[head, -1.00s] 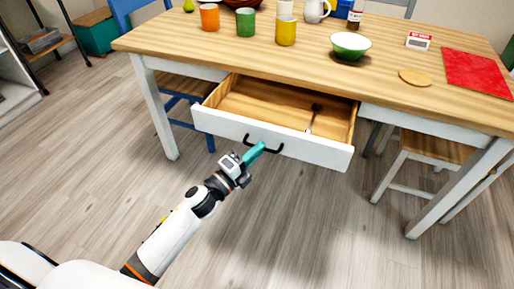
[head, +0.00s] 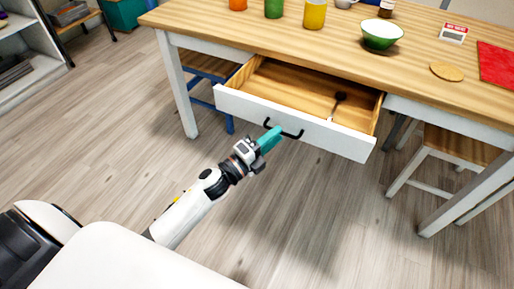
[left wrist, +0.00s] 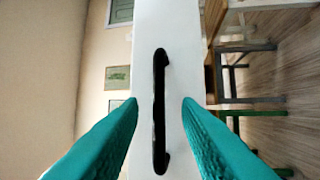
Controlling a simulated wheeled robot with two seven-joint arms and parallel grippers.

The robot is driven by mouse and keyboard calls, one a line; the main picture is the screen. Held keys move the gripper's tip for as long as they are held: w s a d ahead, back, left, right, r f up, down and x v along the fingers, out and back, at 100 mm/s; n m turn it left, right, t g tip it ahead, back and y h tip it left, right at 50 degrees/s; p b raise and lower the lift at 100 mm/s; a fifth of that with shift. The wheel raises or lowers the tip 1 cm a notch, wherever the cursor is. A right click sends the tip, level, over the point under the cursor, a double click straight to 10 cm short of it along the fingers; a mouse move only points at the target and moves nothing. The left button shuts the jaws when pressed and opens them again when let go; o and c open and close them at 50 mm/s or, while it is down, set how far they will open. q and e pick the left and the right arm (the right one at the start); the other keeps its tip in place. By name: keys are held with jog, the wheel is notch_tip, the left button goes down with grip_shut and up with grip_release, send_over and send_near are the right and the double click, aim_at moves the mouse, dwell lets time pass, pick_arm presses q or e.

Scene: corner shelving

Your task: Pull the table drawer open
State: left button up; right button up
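The table drawer (head: 246,101) is pulled well out, with its white front and wooden inside showing. Its black bar handle (head: 292,134) is on the middle of the front. My left gripper (head: 271,137), with teal fingers, is at the left part of the handle in the head view. In the left wrist view its fingers (left wrist: 160,100) are spread apart, with the black handle (left wrist: 159,110) showing in the gap and room on both sides. Whether the fingertips reach past the bar is hard to tell. My right gripper is not in view.
A dark utensil (head: 339,101) lies in the drawer. The wooden table (head: 330,55) bears cups, a green bowl (head: 381,35), a round coaster (head: 446,72) and a red mat (head: 497,64). Chairs stand under it. The floor in front of the drawer is clear.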

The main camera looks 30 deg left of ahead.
pick_arm(q)
jog(key=v, duration=1)
jog(key=shift+s, duration=0.4)
jog(key=shift+a, duration=0.2)
